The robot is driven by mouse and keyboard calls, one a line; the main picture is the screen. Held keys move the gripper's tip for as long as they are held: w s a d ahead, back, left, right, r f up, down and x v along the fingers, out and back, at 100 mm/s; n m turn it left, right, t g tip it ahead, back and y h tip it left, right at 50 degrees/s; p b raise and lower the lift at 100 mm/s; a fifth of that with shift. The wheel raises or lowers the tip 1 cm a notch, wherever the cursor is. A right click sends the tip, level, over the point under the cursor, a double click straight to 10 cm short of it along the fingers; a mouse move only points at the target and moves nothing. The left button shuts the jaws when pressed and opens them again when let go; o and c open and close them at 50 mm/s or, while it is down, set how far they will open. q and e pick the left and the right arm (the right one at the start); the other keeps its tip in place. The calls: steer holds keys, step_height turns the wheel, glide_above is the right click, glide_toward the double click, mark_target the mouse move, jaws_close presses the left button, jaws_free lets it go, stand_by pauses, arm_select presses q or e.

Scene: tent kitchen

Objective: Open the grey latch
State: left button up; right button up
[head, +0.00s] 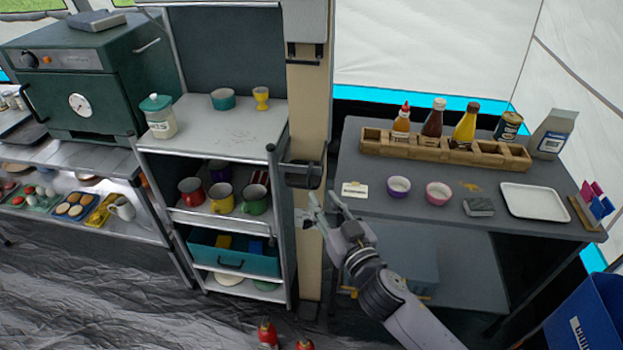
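My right gripper (324,202) comes in from the lower right, in front of the tan post (309,120). Its two fingertips look apart, with no object visible between them. A dark, rounded fitting (303,175) is on the post, just above and left of the fingertips. A small pale grey piece (303,218) shows beside the fingers at the post; I cannot tell whether it is the grey latch, or whether the gripper touches it. My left gripper is not in view.
Left of the post stands a shelf unit (215,127) with mugs and a teal bin (235,262). To the right is a dark table (480,228) with a wooden bottle rack (440,153), small bowls and a white tray (535,203). Red-topped items (267,335) stand at the bottom.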

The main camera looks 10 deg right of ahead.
mark_target(310, 181)
steer(key=x, duration=0.7)
steer(key=shift+w+p, duration=0.2)
steer(key=shift+p, duration=0.15)
steer(key=shift+c, duration=0.2)
jaws_close()
